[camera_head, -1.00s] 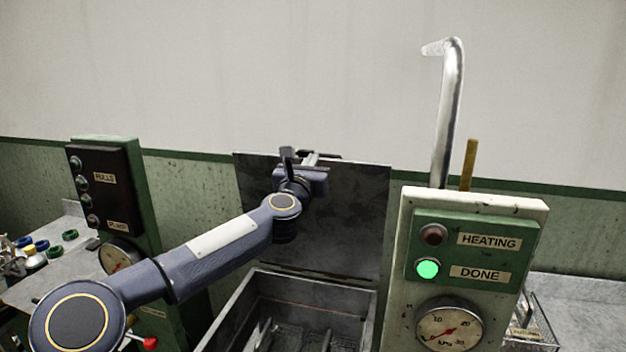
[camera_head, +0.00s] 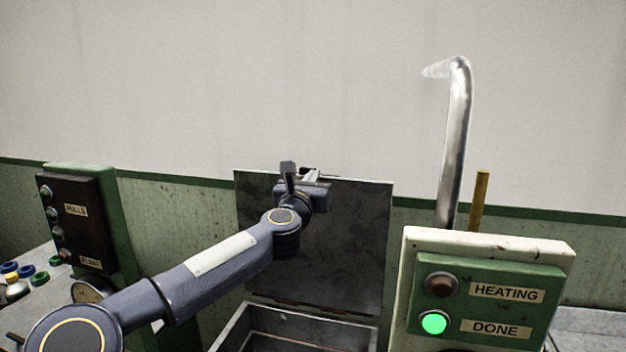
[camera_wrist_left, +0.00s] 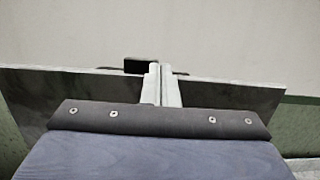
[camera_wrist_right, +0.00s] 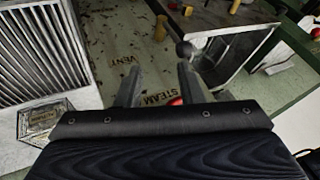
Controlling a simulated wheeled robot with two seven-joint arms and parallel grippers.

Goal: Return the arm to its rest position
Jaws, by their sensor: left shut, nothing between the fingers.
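My left arm reaches in from the left in the head view, and its gripper (camera_head: 308,178) is raised in front of the upper part of an upright dark metal lid (camera_head: 345,245). In the left wrist view the two pale fingers (camera_wrist_left: 161,85) are pressed together with nothing between them. The dark lid (camera_wrist_left: 235,95) spreads to both sides behind them. My right gripper (camera_wrist_right: 160,85) shows only in its own wrist view. Its two dark fingers stand apart, above a floor marked STEAM VENT.
An open metal basin (camera_head: 290,330) lies below the lid. A HEATING/DONE panel (camera_head: 487,305) with a lit green lamp (camera_head: 433,323) stands at right, before a bent steel pipe (camera_head: 455,140). A green control post (camera_head: 95,215) stands left. A pale grille (camera_wrist_right: 40,55) is near the right gripper.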

